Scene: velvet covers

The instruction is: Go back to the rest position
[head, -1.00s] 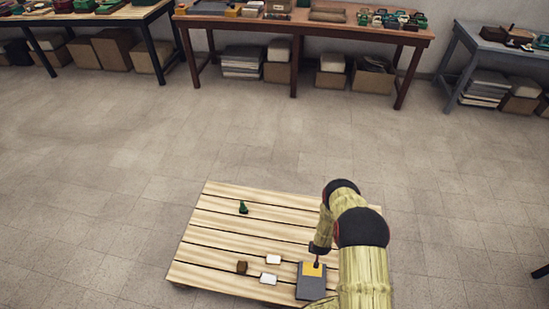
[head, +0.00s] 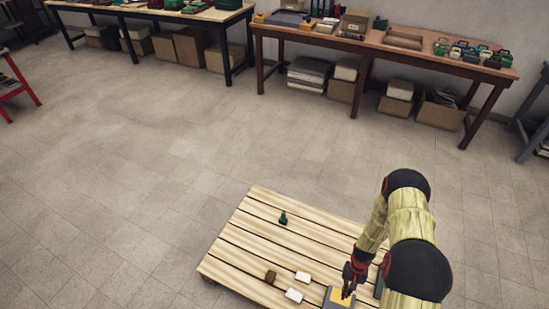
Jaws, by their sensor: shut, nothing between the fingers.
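My gripper (head: 347,291) is at the right of the low slatted wooden platform (head: 244,236). It points down over a grey item with a yellow patch (head: 339,298), which the bottom picture edge cuts off. My gripper is shut and empty. Whether its tips touch the yellow patch I cannot tell. My arm, with pale yellow covers and black joints, hides the platform's right side.
On the platform are a small green object (head: 283,218), a brown block (head: 270,277) and two white blocks (head: 303,277) (head: 293,295). Loaded workbenches (head: 390,58) stand along the back, with boxes underneath. A red stool (head: 18,85) is at far left. The floor between is clear.

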